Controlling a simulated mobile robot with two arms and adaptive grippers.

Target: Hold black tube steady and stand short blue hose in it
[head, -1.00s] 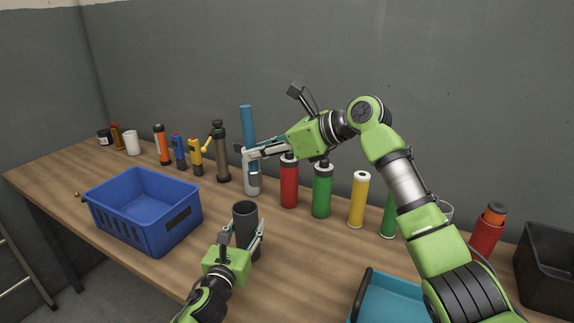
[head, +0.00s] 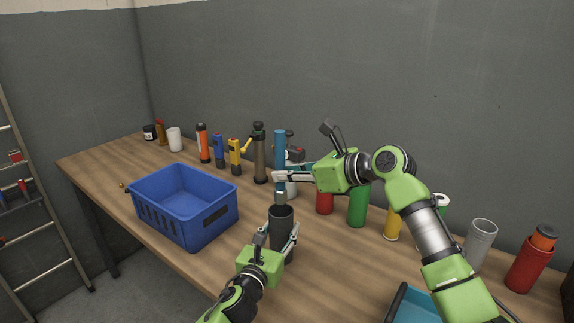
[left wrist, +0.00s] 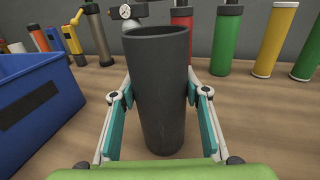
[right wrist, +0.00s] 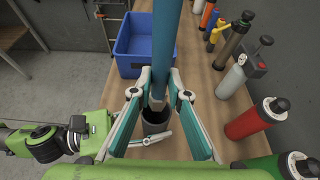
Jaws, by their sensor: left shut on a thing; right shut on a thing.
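The black tube (head: 283,243) stands upright on the bench, and my left gripper (head: 280,236) is shut around its sides. The left wrist view shows the tube (left wrist: 160,85) between both fingers, its mouth open at the top. My right gripper (head: 282,177) is shut on the short blue hose (head: 280,148) and holds it upright above the tube. The hose's lower end appears just over the tube's mouth; the exact gap is hard to tell. In the right wrist view the hose (right wrist: 165,40) runs between the fingers, with the tube's mouth (right wrist: 156,117) below.
A blue basket (head: 185,212) stands to the left. Along the back are a red cylinder (head: 325,203), a green cylinder (head: 358,208), a yellow one (head: 392,226) and several bottles. A grey cup (head: 480,240) and a red container (head: 527,268) stand at right.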

